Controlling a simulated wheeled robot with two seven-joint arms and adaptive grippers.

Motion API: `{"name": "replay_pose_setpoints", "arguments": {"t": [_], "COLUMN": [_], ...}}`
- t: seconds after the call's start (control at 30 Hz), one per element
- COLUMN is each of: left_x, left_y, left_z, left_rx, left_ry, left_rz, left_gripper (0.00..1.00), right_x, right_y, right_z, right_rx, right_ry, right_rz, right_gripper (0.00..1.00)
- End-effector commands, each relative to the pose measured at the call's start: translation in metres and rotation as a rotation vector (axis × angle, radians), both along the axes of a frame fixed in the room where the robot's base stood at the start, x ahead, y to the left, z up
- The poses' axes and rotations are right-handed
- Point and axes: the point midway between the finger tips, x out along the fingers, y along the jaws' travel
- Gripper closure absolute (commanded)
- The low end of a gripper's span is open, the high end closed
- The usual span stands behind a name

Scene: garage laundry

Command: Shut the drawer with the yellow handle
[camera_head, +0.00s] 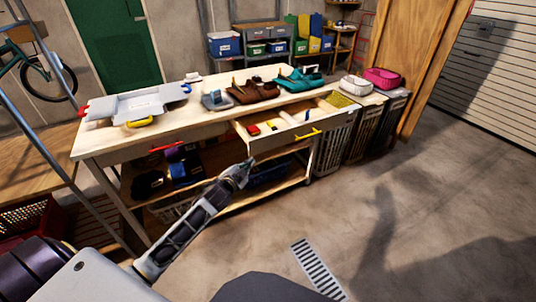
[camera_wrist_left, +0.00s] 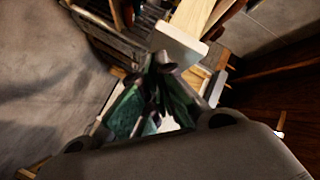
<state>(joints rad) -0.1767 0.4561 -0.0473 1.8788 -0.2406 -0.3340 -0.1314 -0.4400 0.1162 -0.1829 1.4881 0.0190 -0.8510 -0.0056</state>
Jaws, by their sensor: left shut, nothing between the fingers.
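The drawer (camera_head: 262,141) with the yellow handle (camera_head: 308,133) stands pulled out from the right half of the wooden workbench. Several small items, among them a red one and a yellow one, lie inside it. My left gripper (camera_head: 243,168) is shut and empty. In the head view it appears just below and left of the drawer's left front corner. Whether it touches the drawer cannot be told. The shut fingers also show in the left wrist view (camera_wrist_left: 158,92), with a pale board end (camera_wrist_left: 180,44) beyond them. My right gripper is not in view.
A red handle (camera_head: 168,147) marks another drawer, at left. Hampers (camera_head: 335,145) stand right of the bench.

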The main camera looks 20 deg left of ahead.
Motion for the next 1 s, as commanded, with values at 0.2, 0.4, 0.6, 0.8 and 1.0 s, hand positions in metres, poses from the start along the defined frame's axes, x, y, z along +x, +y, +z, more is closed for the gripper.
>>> {"name": "replay_pose_setpoints", "arguments": {"t": [0.2, 0.4, 0.6, 0.8, 1.0], "left_x": [-0.001, -0.003, -0.006, -0.008, -0.009], "left_y": [-0.025, -0.046, -0.065, -0.079, -0.084], "left_z": [-0.009, -0.011, -0.008, -0.002, 0.001], "left_rx": [0.201, 0.386, 0.566, 0.705, 0.757], "left_ry": [-0.023, -0.048, -0.077, -0.102, -0.110], "left_rz": [-0.014, -0.016, -0.007, 0.008, 0.016], "left_gripper": [1.00, 1.00, 1.00, 1.00, 1.00], "right_x": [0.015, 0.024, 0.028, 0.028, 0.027], "right_y": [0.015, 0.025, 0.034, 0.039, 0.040], "right_z": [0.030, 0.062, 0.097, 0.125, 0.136], "right_rx": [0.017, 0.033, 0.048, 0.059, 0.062], "right_ry": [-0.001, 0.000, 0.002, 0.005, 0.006], "right_rz": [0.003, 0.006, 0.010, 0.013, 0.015], "right_gripper": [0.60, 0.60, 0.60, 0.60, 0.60]}}
